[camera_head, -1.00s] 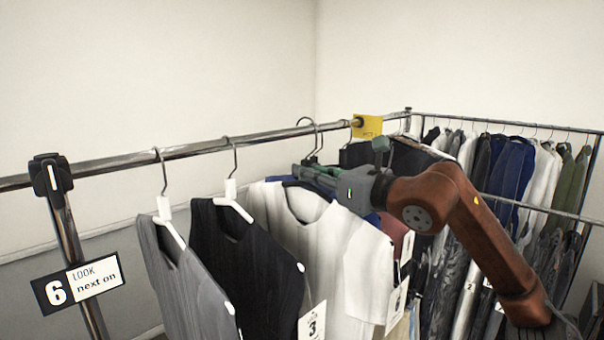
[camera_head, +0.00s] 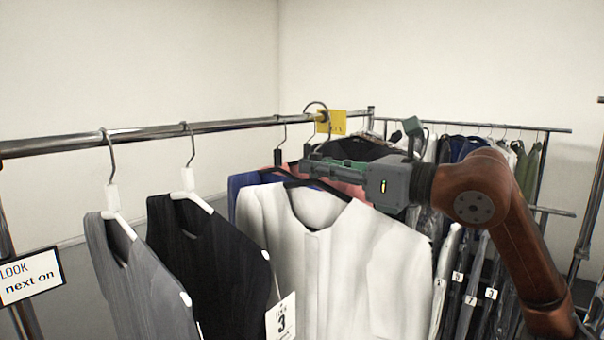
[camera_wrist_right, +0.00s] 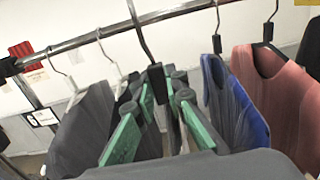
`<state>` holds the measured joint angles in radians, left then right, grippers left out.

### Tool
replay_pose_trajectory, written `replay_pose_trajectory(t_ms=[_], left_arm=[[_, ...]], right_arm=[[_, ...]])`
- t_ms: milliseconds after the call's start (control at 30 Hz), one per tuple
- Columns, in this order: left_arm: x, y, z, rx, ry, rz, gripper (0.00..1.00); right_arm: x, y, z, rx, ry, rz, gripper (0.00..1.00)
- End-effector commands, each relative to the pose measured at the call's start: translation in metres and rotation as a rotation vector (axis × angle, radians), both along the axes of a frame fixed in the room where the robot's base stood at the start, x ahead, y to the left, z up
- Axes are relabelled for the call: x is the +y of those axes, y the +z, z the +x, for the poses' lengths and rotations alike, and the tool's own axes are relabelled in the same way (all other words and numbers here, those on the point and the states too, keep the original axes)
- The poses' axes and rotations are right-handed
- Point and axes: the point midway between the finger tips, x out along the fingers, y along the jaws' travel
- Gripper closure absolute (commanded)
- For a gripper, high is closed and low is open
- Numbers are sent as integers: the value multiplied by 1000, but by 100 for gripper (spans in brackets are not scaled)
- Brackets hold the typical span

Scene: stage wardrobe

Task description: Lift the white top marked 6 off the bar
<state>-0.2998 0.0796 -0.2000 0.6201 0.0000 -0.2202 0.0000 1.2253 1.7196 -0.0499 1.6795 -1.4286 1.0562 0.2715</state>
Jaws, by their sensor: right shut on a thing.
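The white top (camera_head: 345,262) hangs upright on a black hanger (camera_head: 322,186) in the head view, in front of a blue garment. Its number tag is not visible. My right gripper (camera_head: 308,168) is shut on the hanger's neck, just above the top's collar. In the right wrist view the gripper's green-padded fingers (camera_wrist_right: 165,118) close around the black neck (camera_wrist_right: 155,80). The hook (camera_head: 316,104) stands higher over the bar (camera_head: 230,125) than the neighbouring hooks; I cannot tell whether it is clear of the bar. My left gripper is not in view.
Blue (camera_wrist_right: 240,110) and salmon (camera_wrist_right: 285,95) garments hang close on the other side. A second full rack stands behind.

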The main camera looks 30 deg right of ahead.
Motion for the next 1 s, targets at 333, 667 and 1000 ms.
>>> replay_pose_trajectory(t_ms=[333, 667, 1000], left_arm=[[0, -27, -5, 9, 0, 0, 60], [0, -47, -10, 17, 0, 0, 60], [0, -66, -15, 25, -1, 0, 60]], right_arm=[[-14, -2, -38, -3, -3, 1, 100], [-26, -2, -74, -3, -1, 1, 100], [-39, -1, -110, -3, -2, 2, 100]])
